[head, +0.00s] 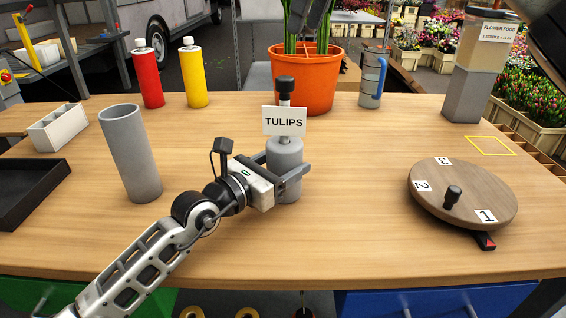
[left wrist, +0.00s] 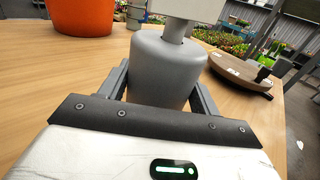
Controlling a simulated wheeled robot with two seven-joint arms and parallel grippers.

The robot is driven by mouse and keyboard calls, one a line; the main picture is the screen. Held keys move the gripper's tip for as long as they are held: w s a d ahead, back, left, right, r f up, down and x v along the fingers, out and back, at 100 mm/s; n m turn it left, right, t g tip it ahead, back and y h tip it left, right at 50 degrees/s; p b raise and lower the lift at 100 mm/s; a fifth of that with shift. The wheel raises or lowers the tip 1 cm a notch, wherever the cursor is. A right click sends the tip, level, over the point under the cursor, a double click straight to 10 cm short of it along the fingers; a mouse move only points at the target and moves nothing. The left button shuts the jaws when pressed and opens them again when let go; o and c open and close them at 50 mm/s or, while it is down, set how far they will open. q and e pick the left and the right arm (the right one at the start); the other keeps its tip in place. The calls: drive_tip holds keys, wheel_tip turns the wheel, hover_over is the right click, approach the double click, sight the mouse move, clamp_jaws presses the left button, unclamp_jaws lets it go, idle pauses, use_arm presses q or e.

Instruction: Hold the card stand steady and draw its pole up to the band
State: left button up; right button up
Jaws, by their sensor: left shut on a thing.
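The card stand has a grey weighted base (head: 285,160), a short pole with a black knob (head: 285,84) on top, and a white card reading TULIPS (head: 284,121). It stands upright on the table. My left gripper (head: 292,180) is shut around the base, with one finger on each side; the base also shows between the fingers in the left wrist view (left wrist: 165,70). I cannot make out a band on the pole.
A grey cylinder (head: 130,152) stands left of the stand. An orange pot (head: 306,82) and a blue-handled jug (head: 372,78) stand behind. A round wooden turntable (head: 455,200) with numbers is at right. The table between stand and turntable is clear.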

idle(0.4)
drive_tip(key=shift+o, duration=1.5)
drive_tip(key=shift+a+f, duration=0.1)
drive_tip(key=shift+f, duration=0.1)
drive_tip(key=n+y, duration=0.2)
drive_tip(key=y, duration=0.2)
hover_over(284, 77)
drive_tip(key=s, duration=0.2)
wheel_tip(284, 77, down, 4)
drive_tip(key=f+y, duration=0.1)
drive_tip(key=f+n+y, duration=0.1)
drive_tip(key=y, duration=0.1)
drive_tip(key=shift+w+d+f+g+y, duration=0.2)
drive_tip(key=shift+f+g+y, duration=0.1)
drive_tip(key=shift+g, duration=0.1)
drive_tip(key=s+d+f+t+y, duration=0.1)
drive_tip(key=d+f+t+y, duration=0.15)
drive_tip(key=d, duration=0.25)
drive_tip(key=s+d+f+t+y, duration=0.2)
drive_tip(key=d+y, duration=0.2)
drive_tip(key=d, duration=0.2)
drive_tip(key=shift+h, duration=0.25)
drive_tip(key=x, duration=1.2)
drive_tip(key=shift+w+a+r, duration=0.1)
drive_tip(key=shift+w+r, duration=0.1)
drive_tip(key=shift+r, duration=0.05)
